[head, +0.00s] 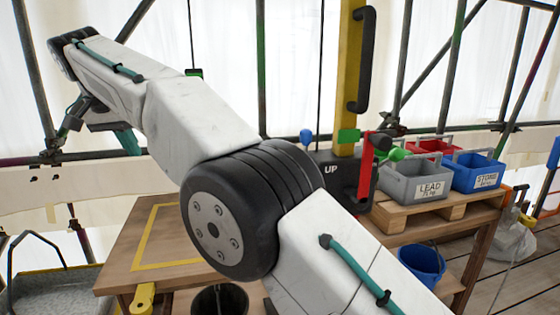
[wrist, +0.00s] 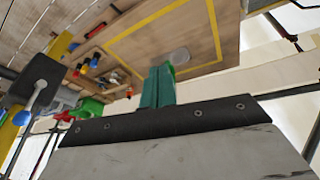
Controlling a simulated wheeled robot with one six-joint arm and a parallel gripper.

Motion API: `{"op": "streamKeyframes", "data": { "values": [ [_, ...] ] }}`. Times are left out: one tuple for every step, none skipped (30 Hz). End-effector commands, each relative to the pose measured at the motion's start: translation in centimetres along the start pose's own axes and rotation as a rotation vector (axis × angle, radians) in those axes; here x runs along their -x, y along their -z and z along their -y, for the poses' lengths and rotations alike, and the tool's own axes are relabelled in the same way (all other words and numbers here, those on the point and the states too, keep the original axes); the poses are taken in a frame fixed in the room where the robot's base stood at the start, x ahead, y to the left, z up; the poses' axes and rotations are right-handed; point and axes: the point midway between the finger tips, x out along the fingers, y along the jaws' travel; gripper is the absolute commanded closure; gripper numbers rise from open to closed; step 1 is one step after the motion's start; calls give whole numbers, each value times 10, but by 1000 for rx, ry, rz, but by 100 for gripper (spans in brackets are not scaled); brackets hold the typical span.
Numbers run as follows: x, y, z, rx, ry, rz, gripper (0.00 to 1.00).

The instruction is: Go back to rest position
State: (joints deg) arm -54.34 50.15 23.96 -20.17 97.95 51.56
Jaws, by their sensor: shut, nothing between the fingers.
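My gripper's teal fingers (wrist: 158,86) are together and empty in the wrist view. In the head view my arm stretches to the upper left, and the teal fingertips (head: 129,142) show partly below its end. They are up over the far left side of the wooden table (head: 118,272), which has a yellow outlined square on top. In the wrist view the tabletop (wrist: 140,50) also shows, with a small pale round patch beyond the fingers. I cannot tell what that patch is. No finial can be made out.
A yellow post (head: 347,85) with a black handle and a lever box marked UP (head: 335,172) stands behind my arm. Grey (head: 413,183), blue (head: 474,172) and red bins sit on a pallet at right. A blue bucket (head: 422,264) is below. Scaffold poles line the back.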

Motion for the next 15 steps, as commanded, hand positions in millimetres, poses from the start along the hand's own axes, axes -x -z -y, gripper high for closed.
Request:
{"op": "streamKeyframes", "data": {
  "values": [
    [-7,-4,1,35,-7,12,100],
    [-11,-7,2,58,-9,18,100],
    [-15,-9,1,87,-11,28,100],
    [-18,-11,0,107,-14,37,100],
    [-22,-12,-2,128,-16,45,100],
    [-25,-13,-6,153,-18,54,100],
    [-28,-14,-9,172,-21,62,100],
    [-30,-14,-13,191,-22,71,100],
    [-33,-15,-19,215,-23,82,100],
    [-35,-16,-25,234,-23,91,100],
    [-37,-15,-32,251,-25,101,100],
    [-40,-14,-44,274,-26,114,100],
    [-42,-14,-54,291,-25,126,100],
    [-44,-15,-65,309,-25,139,100],
    [-46,-14,-84,332,-24,155,100]
  ]
}}
